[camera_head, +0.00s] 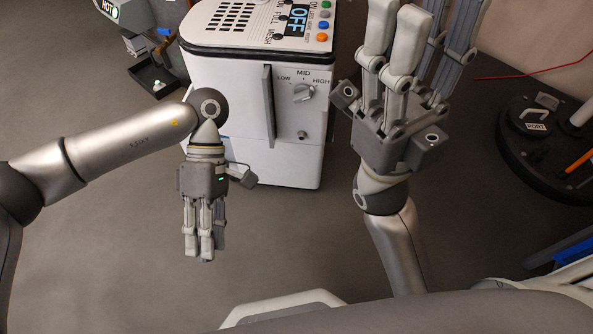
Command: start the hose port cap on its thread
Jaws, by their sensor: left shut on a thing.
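My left gripper (205,252) hangs fingers down in front of the heater's left side, above the floor. Its fingers are closed together on a thing that I cannot make out, as the fingers hide it. My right gripper (428,28) points up the picture to the right of the heater, its fingers spread apart with nothing visible between them. The white heater (225,85) has a dark vertical handle, a LOW-MID-HIGH knob (303,93) and a small stub (302,134) below it. I cannot pick out the hose port cap for certain.
A round black stand (565,185) with a PORT label (537,127) and an orange rod is at the right. A red line runs along the floor at upper right. A dark bin (150,72) stands at upper left. The grey floor (130,250) at lower left is clear.

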